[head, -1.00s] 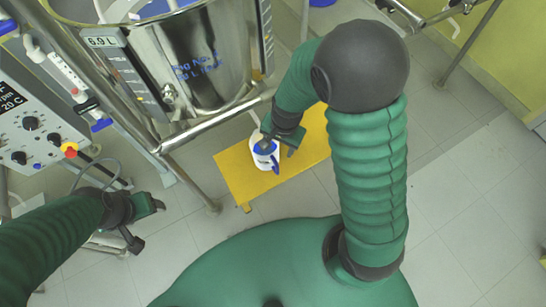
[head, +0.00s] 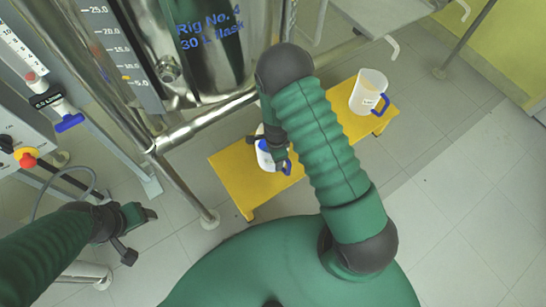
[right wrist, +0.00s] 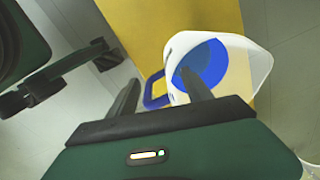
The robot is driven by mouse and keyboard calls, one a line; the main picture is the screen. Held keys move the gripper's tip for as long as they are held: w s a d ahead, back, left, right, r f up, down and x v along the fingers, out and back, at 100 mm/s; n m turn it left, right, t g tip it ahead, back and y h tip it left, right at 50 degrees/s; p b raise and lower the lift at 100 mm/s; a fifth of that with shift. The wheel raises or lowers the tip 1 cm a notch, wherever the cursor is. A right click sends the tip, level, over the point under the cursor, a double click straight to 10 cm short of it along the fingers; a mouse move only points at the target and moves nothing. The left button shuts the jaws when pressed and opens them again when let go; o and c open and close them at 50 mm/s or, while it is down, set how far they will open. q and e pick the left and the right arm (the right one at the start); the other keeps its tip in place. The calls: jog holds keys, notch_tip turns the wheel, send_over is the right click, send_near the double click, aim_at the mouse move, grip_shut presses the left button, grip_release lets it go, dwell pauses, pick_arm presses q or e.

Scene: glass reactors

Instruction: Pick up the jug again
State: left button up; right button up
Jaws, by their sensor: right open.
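A white jug (head: 266,158) with a blue handle stands on the yellow stool below my right arm. In the right wrist view the jug (right wrist: 238,62) shows blue inside, and its blue handle (right wrist: 154,92) points to the left. My right gripper (head: 275,152) is open at this jug. In the right wrist view its fingers (right wrist: 159,78) are spread, one left of the handle and one overlapping the jug's mouth; I cannot tell whether they touch. My left gripper (head: 137,232) is open and empty, away from the stool. A second jug (head: 367,92), translucent with a blue handle, stands at the stool's right end.
The yellow stool (head: 232,178) stands before a steel reactor vessel (head: 205,50). A steel frame rail (head: 215,116) runs close behind the first jug. A control panel with an emergency stop knob (head: 26,158) is at the left. The tiled floor (head: 450,190) at the right is clear.

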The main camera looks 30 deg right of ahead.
jog(key=d+f+b, duration=0.1)
jog(key=f, duration=0.1)
jog(key=f+b, duration=0.1)
jog(key=d+f+b, duration=0.1)
jog(key=f, duration=0.1)
jog(key=shift+d+f, duration=0.3)
jog(key=shift+w+d+f, duration=0.1)
jog(key=shift+f, duration=0.1)
jog(key=shift+r, duration=0.15)
jog(key=shift+a+r, duration=0.15)
jog(key=shift+a, duration=0.15)
jog(key=shift+a+r, duration=0.1)
jog(key=shift+a, duration=0.15)
jog(key=c, duration=0.5)
jog(key=shift+d, duration=0.35)
grip_shut()
pick_arm(q)
jog(key=f, duration=0.1)
jog(key=d+f, duration=0.1)
jog(key=shift+d+f, duration=0.25)
jog(key=shift+f, duration=0.1)
pick_arm(e)
jog(key=shift+a, duration=0.2)
